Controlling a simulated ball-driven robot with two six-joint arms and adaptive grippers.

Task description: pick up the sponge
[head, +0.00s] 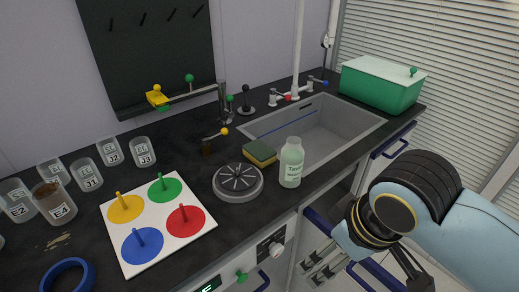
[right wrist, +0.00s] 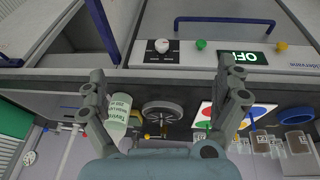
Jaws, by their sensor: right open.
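The sponge (head: 260,152), green on top with a yellow lower part, lies on the dark counter near the front edge of the sink, behind and left of a pale green bottle (head: 291,163). In the right wrist view the bottle (right wrist: 118,112) shows between the fingers, and the sponge is mostly hidden. My right gripper (head: 322,267) hangs in front of the counter, low and right of the sponge, clear of it. My left gripper is not in view.
A grey round disc device (head: 238,182) stands left of the bottle. A white board (head: 158,228) with coloured discs and several jars (head: 87,175) lie further left. The sink (head: 320,130) is behind right; a green box (head: 382,82) stands beyond it. Blue drawer handles (head: 395,142) stick out in front.

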